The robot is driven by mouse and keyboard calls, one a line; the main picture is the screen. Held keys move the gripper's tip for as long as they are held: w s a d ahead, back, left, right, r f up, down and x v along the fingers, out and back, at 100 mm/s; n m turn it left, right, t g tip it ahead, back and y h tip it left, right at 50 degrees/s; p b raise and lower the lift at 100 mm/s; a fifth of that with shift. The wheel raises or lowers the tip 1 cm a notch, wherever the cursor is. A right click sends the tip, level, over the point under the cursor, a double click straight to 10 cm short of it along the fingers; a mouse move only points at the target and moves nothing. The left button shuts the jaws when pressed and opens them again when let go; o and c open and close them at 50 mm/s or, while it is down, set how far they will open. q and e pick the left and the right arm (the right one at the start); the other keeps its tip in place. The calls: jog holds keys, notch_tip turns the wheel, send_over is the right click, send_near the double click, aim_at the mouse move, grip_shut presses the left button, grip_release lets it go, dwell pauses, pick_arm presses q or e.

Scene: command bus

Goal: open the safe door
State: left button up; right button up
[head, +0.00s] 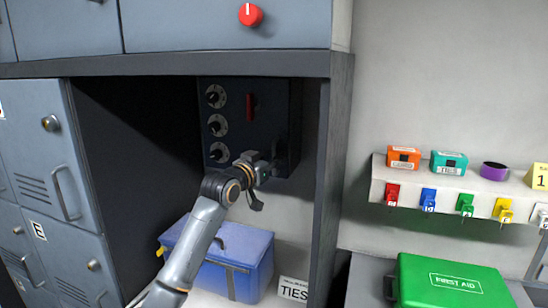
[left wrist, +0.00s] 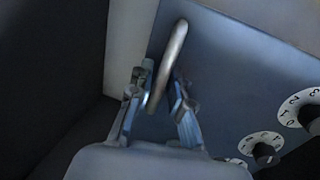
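The safe (head: 236,95) is a dark box in the upper part of the open locker bay. Its door looks shut and carries three round dials (head: 217,126) and a red piece (head: 251,107). My left gripper (head: 266,168) is at the lower right of the safe's front. In the left wrist view a metal loop handle (left wrist: 170,58) stands out from the safe face (left wrist: 225,70). The fingers of my left gripper (left wrist: 160,90) are apart, one on each side of the handle, with small gaps visible. In the head view my gripper hides much of the handle. My right gripper is not in view.
A blue box (head: 245,250) sits below the safe in the bay. Grey lockers (head: 35,130) stand left. The bay's right wall (head: 335,150) is close to my gripper. A shelf (head: 430,180) with small items and a green first aid case (head: 435,283) are at right.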

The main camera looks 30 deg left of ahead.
pick_arm(q)
grip_shut()
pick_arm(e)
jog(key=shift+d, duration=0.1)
pick_arm(q)
jog(key=shift+s+f, duration=0.1)
jog(key=shift+s, duration=0.05)
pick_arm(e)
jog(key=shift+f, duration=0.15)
